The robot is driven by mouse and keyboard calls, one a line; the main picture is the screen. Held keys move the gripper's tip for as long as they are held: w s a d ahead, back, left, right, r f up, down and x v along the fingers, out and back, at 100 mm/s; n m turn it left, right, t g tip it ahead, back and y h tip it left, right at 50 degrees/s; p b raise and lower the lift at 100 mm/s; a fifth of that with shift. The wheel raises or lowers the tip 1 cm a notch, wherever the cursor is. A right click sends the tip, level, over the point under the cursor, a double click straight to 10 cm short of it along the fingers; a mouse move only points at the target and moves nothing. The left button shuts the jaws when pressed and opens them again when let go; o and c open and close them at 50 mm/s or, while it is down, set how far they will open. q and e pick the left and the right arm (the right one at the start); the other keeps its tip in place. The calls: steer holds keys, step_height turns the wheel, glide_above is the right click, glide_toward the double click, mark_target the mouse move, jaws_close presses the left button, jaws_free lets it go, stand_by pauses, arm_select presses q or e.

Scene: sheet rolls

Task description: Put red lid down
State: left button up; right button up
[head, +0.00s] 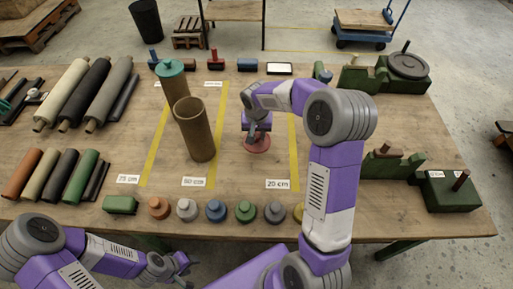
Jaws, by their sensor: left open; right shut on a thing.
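The red lid (257,146) is a small round disc at the middle of the table, between the yellow tape lines. My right gripper (256,130) is above it, pointing down, and shut on it. The lid is at or just above the wood; I cannot tell if it touches. My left gripper (182,266) is open and empty in front of the table's near edge, low in the picture.
An open brown tube (196,135) stands upright left of the lid. Behind it stands a tube with a teal cap (170,68). Several coloured plugs (216,211) line the front edge. Sheet rolls (85,90) lie at left; green blocks (449,193) stand at right.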

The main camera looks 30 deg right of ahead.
mark_target(257, 144)
step_height(257, 144, down, 7)
steer(key=shift+w+r+b, duration=0.1)
steer(key=shift+r+b, duration=0.1)
steer(key=shift+b, duration=0.4)
steer(key=shift+f, duration=0.15)
steer(key=o, duration=1)
steer(key=shift+o, duration=0.2)
steer(key=shift+r, duration=0.35)
steer(key=r, duration=0.4)
steer(key=s+r+p, duration=0.1)
steer(key=r, duration=0.2)
steer(key=a+r+p, duration=0.1)
steer(key=r, duration=0.3)
steer(key=shift+s+r, duration=0.3)
